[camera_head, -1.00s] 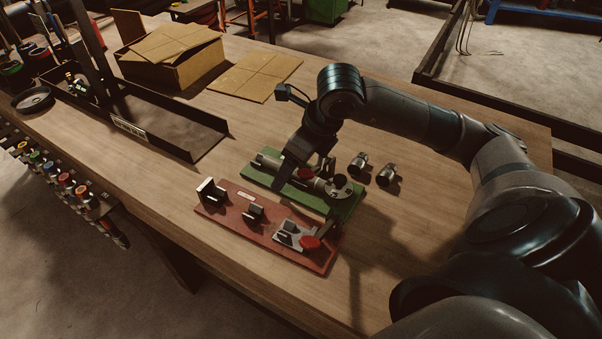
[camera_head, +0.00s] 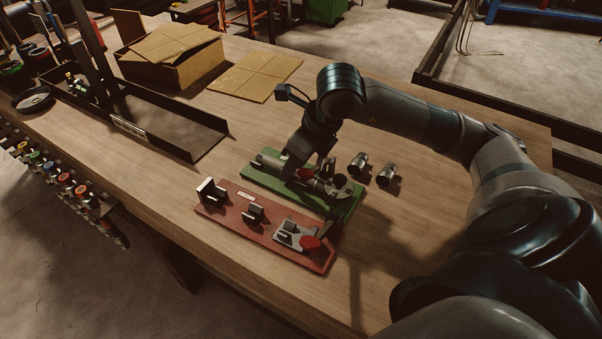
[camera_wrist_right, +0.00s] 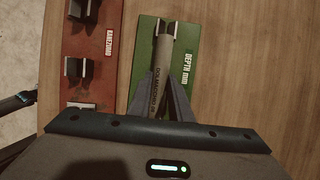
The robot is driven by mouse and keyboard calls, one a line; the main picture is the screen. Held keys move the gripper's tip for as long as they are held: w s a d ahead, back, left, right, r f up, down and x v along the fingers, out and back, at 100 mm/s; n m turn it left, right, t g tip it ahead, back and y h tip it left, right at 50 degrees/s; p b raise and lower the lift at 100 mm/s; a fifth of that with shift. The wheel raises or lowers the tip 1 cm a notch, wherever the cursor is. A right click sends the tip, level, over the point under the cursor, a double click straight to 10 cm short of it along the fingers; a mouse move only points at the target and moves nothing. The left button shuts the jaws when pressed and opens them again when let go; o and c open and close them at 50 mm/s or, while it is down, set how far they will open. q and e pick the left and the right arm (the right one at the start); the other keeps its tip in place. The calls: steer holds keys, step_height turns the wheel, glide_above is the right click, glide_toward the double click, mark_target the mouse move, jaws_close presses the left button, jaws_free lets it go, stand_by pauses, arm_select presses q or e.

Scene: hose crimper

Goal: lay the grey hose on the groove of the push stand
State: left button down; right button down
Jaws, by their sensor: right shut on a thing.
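The green stand (camera_head: 345,209) lies on the bench and carries a "DEPTH mm" label in the right wrist view (camera_wrist_right: 190,67). The grey hose (camera_wrist_right: 161,62) lies lengthwise over this stand, its far end at a dark forked holder (camera_wrist_right: 177,29). My right gripper (camera_head: 303,171) is over the stand, shut on the hose; its fingers straddle the hose in the wrist view (camera_wrist_right: 162,88). The fingers hide part of the hose, and I cannot tell whether it rests fully in the groove.
A dark tray (camera_head: 185,133) and a cardboard box (camera_head: 185,68) are behind left.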

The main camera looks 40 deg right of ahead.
mark_target(277, 162)
steer(key=shift+w+a+r, duration=0.1)
steer(key=shift+w, duration=0.1)
steer(key=shift+w+a, duration=0.15)
steer(key=shift+w, duration=0.3)
steer(key=shift+w+a, duration=0.15)
steer(key=shift+w, duration=0.1)
steer(key=shift+w+a, duration=0.1)
steer(key=shift+w, duration=0.25)
arm_select(q)
steer(key=shift+s+f+b, duration=0.35)
steer(key=shift+s, duration=0.2)
arm_select(e)
steer(key=shift+w+a, duration=0.15)
steer(key=shift+w, duration=0.3)
steer(key=shift+w, duration=0.1)
